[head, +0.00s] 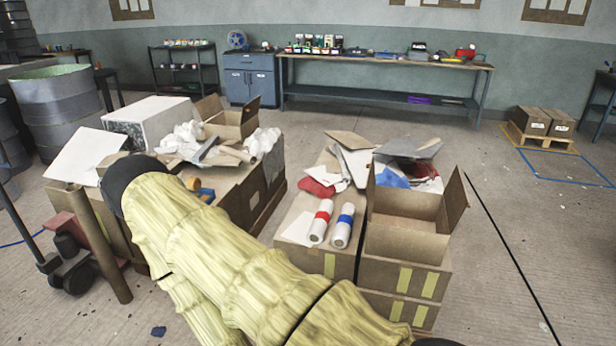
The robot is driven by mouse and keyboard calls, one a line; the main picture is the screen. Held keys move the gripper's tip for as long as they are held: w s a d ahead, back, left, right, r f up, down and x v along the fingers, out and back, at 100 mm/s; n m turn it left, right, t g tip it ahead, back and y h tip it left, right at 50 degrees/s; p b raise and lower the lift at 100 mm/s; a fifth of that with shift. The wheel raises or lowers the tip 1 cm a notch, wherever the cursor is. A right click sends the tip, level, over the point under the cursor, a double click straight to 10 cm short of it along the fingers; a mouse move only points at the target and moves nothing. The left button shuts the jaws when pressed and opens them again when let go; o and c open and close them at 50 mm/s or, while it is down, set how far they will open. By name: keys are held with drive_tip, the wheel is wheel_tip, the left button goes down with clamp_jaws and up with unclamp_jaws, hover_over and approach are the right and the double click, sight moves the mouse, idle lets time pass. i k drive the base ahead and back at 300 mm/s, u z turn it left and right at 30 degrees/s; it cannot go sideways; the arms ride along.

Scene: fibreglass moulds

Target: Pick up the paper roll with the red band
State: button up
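The paper roll with the red band (321,220) is white and lies on the top of a cardboard box (290,215), with one end facing me. A similar white roll with a blue band (342,227) lies just to its right, with a narrow gap between them. Nothing covers either roll. My arm, in a pale yellow sleeve, crosses the lower left and middle of the head view. My gripper is not visible, so its state and its distance from the rolls do not show.
An open cardboard box (405,235) stands close to the right of the rolls. Red and white scraps (318,188) lie behind them. Boxes with crumpled paper (185,140) stand at left. A pallet truck (75,255) is at far left. The floor at right is mostly clear.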

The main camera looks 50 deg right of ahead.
sight(316, 234)
drive_tip(key=u, duration=0.05)
drive_tip(key=i, duration=1.3)
drive_tip(key=z, duration=0.95)
drive_tip(key=i, duration=0.8)
drive_tip(key=z, duration=0.95)
